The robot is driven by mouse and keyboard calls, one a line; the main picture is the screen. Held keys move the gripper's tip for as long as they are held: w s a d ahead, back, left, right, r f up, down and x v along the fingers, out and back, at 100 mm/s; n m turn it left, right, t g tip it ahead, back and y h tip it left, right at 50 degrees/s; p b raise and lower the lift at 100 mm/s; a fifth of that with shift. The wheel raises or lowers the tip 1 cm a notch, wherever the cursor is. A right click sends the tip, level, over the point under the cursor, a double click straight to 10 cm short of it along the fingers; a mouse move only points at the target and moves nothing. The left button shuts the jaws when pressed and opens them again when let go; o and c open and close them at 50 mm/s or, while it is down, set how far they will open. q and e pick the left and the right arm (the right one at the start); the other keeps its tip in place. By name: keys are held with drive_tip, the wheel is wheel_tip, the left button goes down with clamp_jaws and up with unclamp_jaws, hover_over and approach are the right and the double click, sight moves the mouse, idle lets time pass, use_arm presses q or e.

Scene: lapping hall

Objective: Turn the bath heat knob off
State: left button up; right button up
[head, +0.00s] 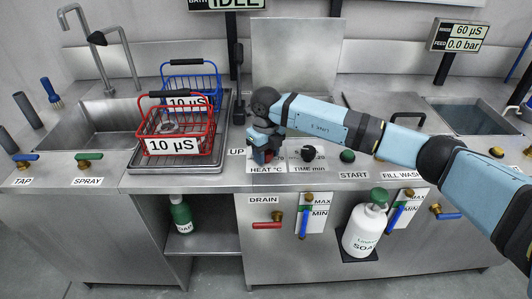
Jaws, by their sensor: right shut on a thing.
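My right gripper (265,150) comes in from the right and points down at the counter front, over the place marked by the HEAT °C label (267,170). It is shut on the heat knob, which its fingers and wrist mostly hide, so the knob's setting cannot be read. A little red shows beside the fingers. The black time knob (308,153) stands just to the right, apart from the gripper. The display (236,3) at the top reads IDLE. My left gripper is not in view.
A red basket (175,130) and a blue basket (191,80) stand on a tray to the left. A green START button (347,156) is right of the time knob. A white soap bottle (365,230) stands below the counter. Sinks lie at both sides.

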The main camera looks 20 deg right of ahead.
drive_tip(key=shift+n, duration=1)
drive_tip(key=shift+n+b, duration=0.35)
drive_tip(key=shift+n, duration=0.85)
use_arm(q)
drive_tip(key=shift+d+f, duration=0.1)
use_arm(e)
drive_tip(key=shift+n, duration=1.4)
drive_tip(key=o, duration=0.9)
drive_tip(key=shift+o, duration=0.2)
use_arm(q)
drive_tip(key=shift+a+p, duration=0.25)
drive_tip(key=shift+p, duration=0.45)
use_arm(e)
wheel_tip(320, 180, up, 14)
